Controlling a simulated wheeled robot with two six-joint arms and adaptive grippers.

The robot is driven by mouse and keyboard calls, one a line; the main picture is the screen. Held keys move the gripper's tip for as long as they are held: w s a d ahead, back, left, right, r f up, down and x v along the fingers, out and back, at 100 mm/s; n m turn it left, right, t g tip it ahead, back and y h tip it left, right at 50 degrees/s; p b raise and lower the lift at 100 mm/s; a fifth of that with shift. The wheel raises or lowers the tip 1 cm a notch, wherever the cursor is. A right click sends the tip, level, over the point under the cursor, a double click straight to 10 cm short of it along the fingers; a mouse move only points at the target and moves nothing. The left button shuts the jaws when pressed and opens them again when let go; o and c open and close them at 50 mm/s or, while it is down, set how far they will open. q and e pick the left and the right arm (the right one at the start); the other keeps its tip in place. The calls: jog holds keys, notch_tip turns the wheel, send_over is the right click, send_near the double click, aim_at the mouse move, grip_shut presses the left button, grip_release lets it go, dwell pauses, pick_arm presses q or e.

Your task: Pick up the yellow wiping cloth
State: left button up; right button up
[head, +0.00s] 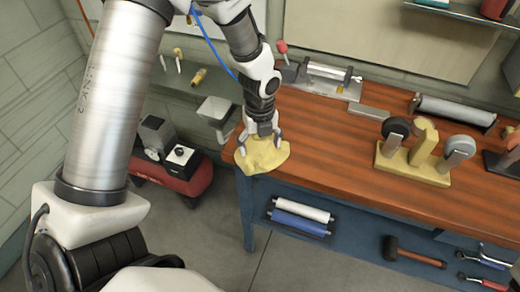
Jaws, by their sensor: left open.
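The yellow wiping cloth (263,157) lies crumpled on the left end of the wooden workbench (335,133), close to its front corner. My left gripper (259,142) points down over the cloth with its fingers spread apart. The fingertips are at the cloth's upper part, and I cannot tell whether they touch it. The gripper hides part of the cloth's back edge. My right gripper does not show.
A wooden stand (412,168) with round-headed tools is on the bench to the right. A metal fixture (328,78) stands behind the cloth. A red compressor (172,168) is on the floor at left. Rolls (300,212) and a mallet (414,254) are below the bench top.

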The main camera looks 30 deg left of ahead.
pick_arm(q)
jog(key=shift+f, duration=1.25)
jog(key=c, duration=0.5)
jog(key=shift+s+d+r, duration=0.1)
jog(key=shift+s, duration=0.1)
jog(key=c, duration=0.3)
jog(key=shift+c, duration=0.3)
jog(key=shift+o, duration=0.6)
jog(key=shift+c, duration=0.2)
jog(key=c, duration=0.6)
